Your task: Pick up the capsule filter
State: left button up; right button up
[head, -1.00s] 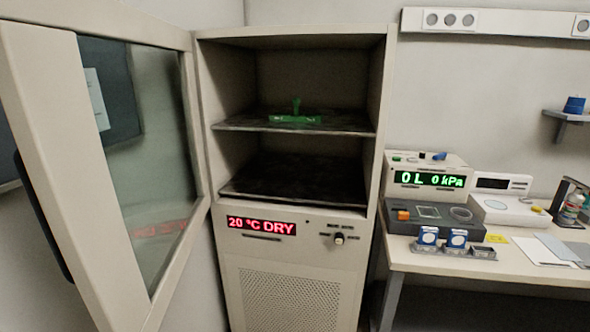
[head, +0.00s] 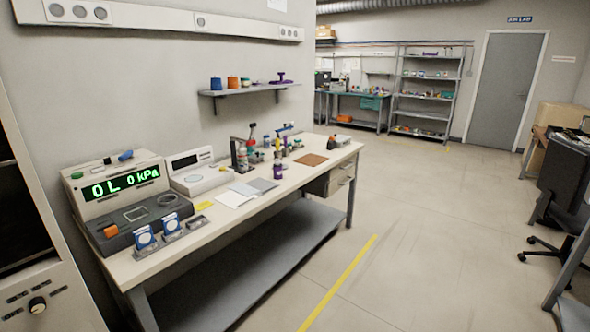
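I cannot tell for sure which item is the capsule filter. A small blue piece (head: 216,83), an orange piece (head: 233,82) and a purple piece (head: 281,79) sit on the wall shelf (head: 262,91). Two blue-and-white round-faced pieces (head: 145,238) stand upright in holders at the near left of the workbench (head: 165,262). Several small bottles and coloured pieces (head: 277,152) stand towards the back of the bench. Neither of my grippers is in view.
A device reading "0L 0 kPa" (head: 118,186) and a white box with a display (head: 196,172) stand on the bench. A cabinet (head: 45,265) is at the left edge. The floor (head: 410,240) right of the bench is clear; an office chair (head: 565,190) is at far right.

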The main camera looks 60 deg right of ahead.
aim_at(278, 168)
jog(key=z, duration=1.85)
